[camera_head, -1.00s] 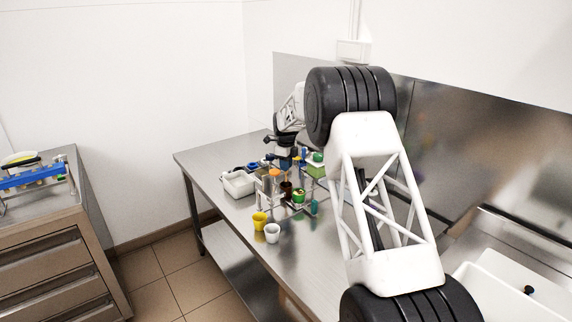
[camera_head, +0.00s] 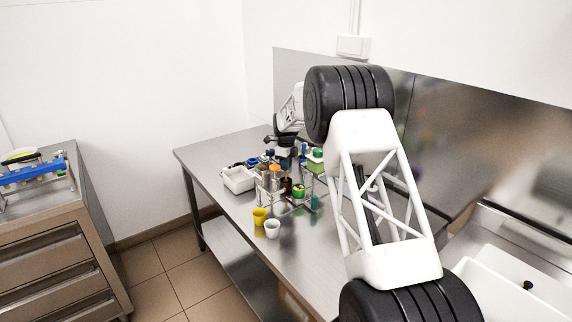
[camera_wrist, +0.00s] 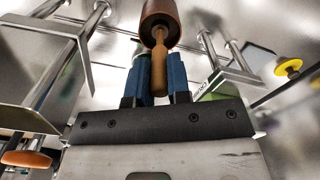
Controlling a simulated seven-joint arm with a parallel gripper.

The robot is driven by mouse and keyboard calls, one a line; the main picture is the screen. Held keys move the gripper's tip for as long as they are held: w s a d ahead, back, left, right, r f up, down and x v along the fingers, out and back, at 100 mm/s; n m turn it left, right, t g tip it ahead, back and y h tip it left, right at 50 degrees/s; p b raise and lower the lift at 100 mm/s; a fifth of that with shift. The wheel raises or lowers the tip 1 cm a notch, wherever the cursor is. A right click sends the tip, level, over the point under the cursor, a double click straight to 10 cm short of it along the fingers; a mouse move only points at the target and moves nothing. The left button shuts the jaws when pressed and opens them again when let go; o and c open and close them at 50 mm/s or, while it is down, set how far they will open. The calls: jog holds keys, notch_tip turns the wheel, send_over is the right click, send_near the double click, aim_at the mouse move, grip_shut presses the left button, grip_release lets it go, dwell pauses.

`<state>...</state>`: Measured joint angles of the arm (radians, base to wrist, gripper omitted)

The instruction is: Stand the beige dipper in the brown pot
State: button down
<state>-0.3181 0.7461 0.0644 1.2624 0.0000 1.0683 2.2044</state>
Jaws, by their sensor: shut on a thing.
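In the wrist view, my gripper (camera_wrist: 159,75) has its two blue fingers shut on the beige dipper (camera_wrist: 159,70), a slim wooden-looking stick with a thicker end between the fingers. Its thinner part extends to the mouth of the brown pot (camera_wrist: 160,12), which is partly cut off at the top edge. I cannot tell how far the dipper is inside the pot. In the head view, the brown pot (camera_head: 286,187) stands among the items on the steel table, small and crowded. My gripper's fingertips are hard to make out there.
Metal rack frames (camera_wrist: 95,20) stand close on both sides of my gripper. A yellow cup (camera_head: 260,217) and a white cup (camera_head: 272,229) stand nearer the front edge. A white bin (camera_head: 238,180) is left of the rack. A green pot (camera_head: 298,190) stands beside the brown one.

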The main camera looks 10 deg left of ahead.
jog(key=shift+f, duration=0.55)
jog(key=c, duration=0.5)
grip_release()
jog(key=shift+r, duration=0.1)
jog(key=shift+r, duration=3.4)
